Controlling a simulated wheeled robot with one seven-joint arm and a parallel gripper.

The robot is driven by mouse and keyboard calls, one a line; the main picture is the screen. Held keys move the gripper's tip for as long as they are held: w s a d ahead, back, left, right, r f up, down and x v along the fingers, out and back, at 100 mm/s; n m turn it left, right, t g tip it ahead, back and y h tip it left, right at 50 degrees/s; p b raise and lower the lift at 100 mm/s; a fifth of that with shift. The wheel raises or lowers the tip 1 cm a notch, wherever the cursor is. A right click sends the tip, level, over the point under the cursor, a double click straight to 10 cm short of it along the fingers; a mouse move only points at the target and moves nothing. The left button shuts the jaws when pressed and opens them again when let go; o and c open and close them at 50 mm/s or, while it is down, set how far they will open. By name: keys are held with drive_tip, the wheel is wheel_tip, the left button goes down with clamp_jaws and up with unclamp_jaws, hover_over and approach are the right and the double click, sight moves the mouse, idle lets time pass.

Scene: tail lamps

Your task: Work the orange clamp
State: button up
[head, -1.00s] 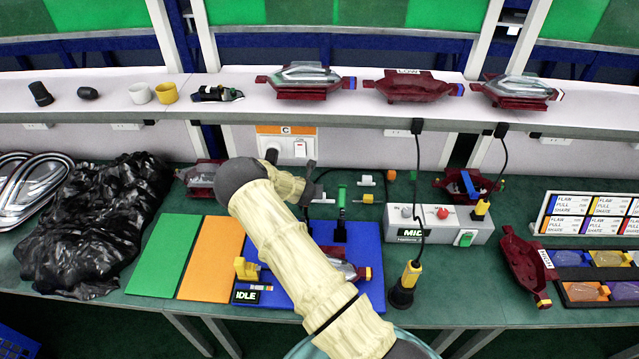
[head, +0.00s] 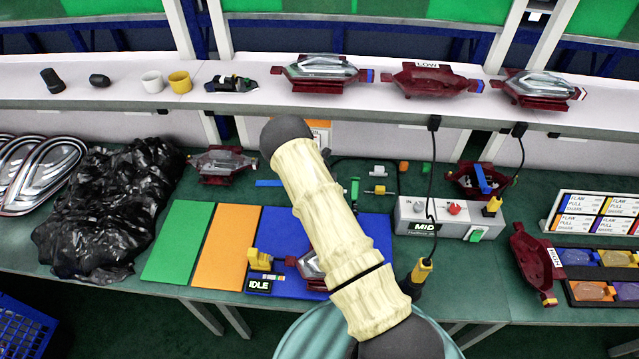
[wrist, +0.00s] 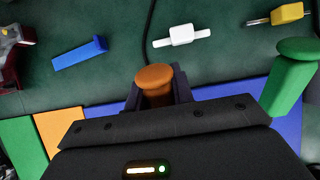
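The orange clamp's knob (wrist: 154,78) shows in the wrist view as a short round handle with a wider cap. My gripper (wrist: 156,92) has a dark finger on each side of it, close against the stem; it looks shut on the knob. The clamp's lower part is hidden behind the gripper body. In the head view, my arm hides both the gripper and the orange clamp. A green clamp (head: 354,190) stands to the right, also in the wrist view (wrist: 290,85). A yellow clamp (head: 262,260) stands at the blue board's (head: 375,235) left side, beside a dark red lamp (head: 306,264).
A blue block (wrist: 80,52) and a white connector (wrist: 182,35) lie behind the orange knob. A grey box marked MID (head: 415,217) stands right of the board. A black bag (head: 105,215) lies left. Green (head: 177,240) and orange (head: 225,245) mats are flat.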

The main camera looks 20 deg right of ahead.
drive_tip(key=o, duration=0.4)
drive_tip(key=shift+w, duration=0.1)
drive_tip(key=shift+o, duration=0.2)
drive_tip(key=shift+r, duration=0.1)
drive_tip(key=b+v, duration=0.3)
drive_tip(key=v, duration=1.4)
drive_tip(key=shift+b, duration=0.35)
